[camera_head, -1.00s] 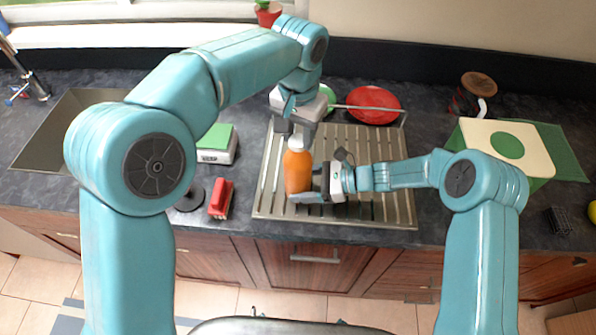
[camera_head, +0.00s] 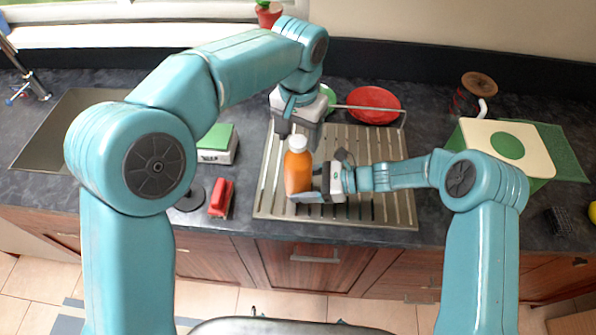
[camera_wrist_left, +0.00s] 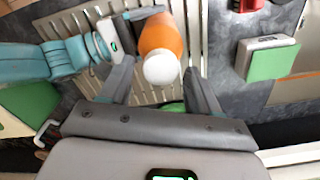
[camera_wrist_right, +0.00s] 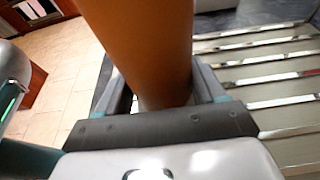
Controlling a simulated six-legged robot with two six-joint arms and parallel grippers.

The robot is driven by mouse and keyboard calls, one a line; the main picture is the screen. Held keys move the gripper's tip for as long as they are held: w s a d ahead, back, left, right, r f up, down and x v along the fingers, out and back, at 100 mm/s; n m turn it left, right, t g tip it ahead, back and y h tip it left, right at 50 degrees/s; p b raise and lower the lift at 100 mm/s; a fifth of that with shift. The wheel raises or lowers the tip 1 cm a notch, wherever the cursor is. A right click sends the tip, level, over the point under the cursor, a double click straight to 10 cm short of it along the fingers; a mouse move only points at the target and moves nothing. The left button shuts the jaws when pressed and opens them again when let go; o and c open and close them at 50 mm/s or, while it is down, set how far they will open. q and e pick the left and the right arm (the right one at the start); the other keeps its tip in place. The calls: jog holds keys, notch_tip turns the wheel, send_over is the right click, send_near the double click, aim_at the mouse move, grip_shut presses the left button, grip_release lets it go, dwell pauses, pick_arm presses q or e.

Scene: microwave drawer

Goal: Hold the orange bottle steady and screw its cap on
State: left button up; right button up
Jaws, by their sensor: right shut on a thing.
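The orange bottle (camera_head: 298,173) stands upright on the slatted metal drainer, its white cap (camera_head: 297,144) on top. My right gripper (camera_head: 308,196) is shut around the bottle's lower part from the right; its fingers clasp the orange body (camera_wrist_right: 145,40) in the right wrist view. My left gripper (camera_head: 298,132) is above and just behind the cap, pointing down. In the left wrist view the cap (camera_wrist_left: 161,69) sits between its spread fingers, with gaps on both sides. Whether the cap is fully seated cannot be told.
The slatted drainer (camera_head: 382,208) has free room right of the bottle. A red bowl (camera_head: 374,103) lies behind it. A cream-and-green box (camera_head: 505,145) stands at the right.

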pick_arm(q)
grip_shut()
jog(key=m, duration=1.3)
jog(key=shift+a+m, duration=0.1)
jog(key=shift+m, duration=0.2)
jog(key=m, duration=0.4)
jog(key=shift+w+m, duration=0.1)
jog(key=shift+m, duration=0.2)
jog(key=shift+o, duration=0.5)
grip_release()
